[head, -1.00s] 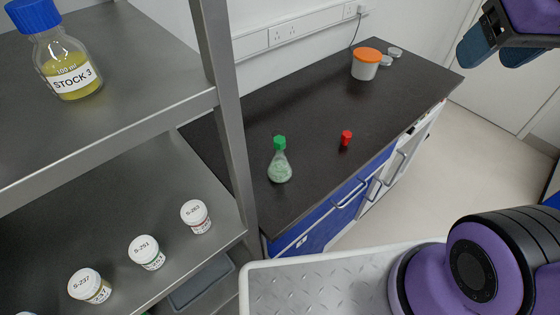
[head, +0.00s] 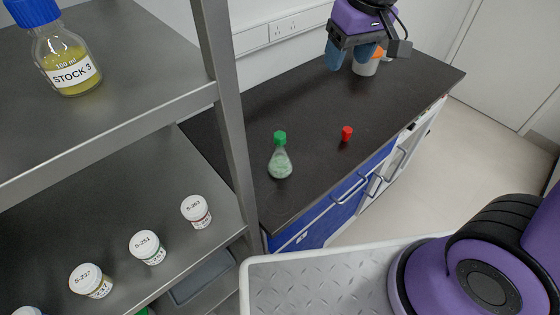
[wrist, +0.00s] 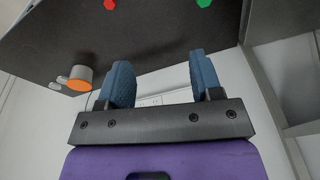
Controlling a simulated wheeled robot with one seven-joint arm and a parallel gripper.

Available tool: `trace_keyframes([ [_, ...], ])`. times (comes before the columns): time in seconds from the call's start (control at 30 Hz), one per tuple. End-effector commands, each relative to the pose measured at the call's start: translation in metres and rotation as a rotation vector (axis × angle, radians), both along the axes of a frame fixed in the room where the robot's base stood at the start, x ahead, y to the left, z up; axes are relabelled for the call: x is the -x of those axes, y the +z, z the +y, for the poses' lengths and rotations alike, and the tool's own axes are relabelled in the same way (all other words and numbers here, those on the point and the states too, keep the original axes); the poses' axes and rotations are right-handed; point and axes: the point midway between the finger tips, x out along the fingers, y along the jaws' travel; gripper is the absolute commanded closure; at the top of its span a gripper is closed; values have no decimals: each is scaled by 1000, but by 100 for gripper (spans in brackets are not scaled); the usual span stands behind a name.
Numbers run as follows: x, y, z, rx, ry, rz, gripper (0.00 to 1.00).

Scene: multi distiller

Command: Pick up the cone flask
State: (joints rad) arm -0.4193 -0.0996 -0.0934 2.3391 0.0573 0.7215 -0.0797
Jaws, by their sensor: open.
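The cone flask (head: 280,160) stands upright on the dark bench top (head: 310,180) in the head view. It has a green cap and pale green contents. In the wrist view only its green cap (wrist: 204,3) shows, at the top edge. My gripper (head: 350,57) is over the far part of the bench, behind and to the right of the flask, well apart from it. Its blue fingers are open and empty, and they also show in the wrist view (wrist: 160,80).
A small red-capped item (head: 347,133) stands right of the flask. A metal shelf (head: 228,110) with labelled jars and a stock bottle (head: 66,60) stands at left. The bench around the flask is clear.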

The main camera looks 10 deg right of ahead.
Motion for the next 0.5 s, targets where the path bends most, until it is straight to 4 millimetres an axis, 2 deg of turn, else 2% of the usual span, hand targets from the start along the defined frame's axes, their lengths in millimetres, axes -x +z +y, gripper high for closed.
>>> trace_keyframes([
  [0.03,-7,-13,13,11,27,20,41],
  [0.3,-29,-83,75,67,150,99,41],
  [0.5,-34,-126,107,107,218,134,41],
])
